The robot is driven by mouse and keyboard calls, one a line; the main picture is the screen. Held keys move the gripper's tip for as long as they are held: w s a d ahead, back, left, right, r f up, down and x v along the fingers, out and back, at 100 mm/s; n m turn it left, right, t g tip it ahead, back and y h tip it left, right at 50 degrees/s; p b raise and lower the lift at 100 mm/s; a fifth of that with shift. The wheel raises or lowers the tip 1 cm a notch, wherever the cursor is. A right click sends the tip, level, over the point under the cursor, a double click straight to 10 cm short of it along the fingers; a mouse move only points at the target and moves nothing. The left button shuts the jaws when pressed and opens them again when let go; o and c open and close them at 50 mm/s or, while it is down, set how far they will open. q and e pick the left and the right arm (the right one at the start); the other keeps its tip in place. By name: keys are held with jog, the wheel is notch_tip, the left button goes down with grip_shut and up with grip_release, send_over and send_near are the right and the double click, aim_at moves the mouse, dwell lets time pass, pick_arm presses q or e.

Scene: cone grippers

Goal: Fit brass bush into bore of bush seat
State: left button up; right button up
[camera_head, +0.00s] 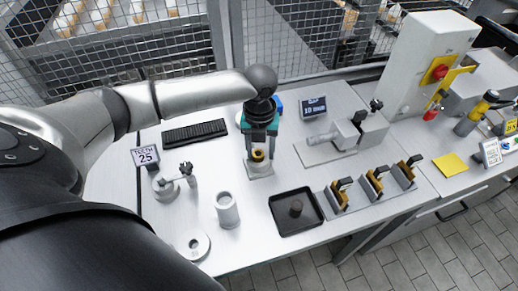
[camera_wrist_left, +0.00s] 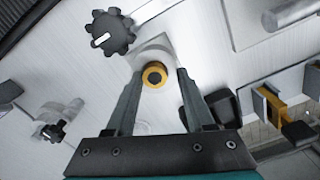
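The brass bush (camera_head: 258,155) is a short yellow ring with a dark centre. It sits at the grey bush seat (camera_head: 260,171), below my left gripper (camera_head: 259,150). In the left wrist view the bush (camera_wrist_left: 146,78) shows end-on between the two fingers, against the pale seat (camera_wrist_left: 152,48). My left gripper (camera_wrist_left: 158,76) is open there, with a gap visible between the bush and the fingers, wider on the right. How deep the bush sits in the bore cannot be told. My right gripper is not in view.
A black tray (camera_head: 278,224) with a dark round part lies at front right of the seat. A grey cylinder (camera_head: 227,210) and a flat ring (camera_head: 193,246) stand at front left. A clamp fixture (camera_head: 345,140) is to the right, a knobbed stand (camera_head: 166,186) to the left.

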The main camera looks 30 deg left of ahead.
aim_at(258, 154)
pick_arm(q)
jog(key=shift+s+a+f, duration=0.3)
jog(key=shift+s+f, duration=0.1)
jog(key=shift+f, duration=0.05)
jog(key=shift+w+r, duration=0.1)
jog(key=shift+r, duration=0.15)
notch_tip(258, 154, up, 13)
jog(key=p, duration=0.2)
jog(key=shift+w+f, duration=0.15)
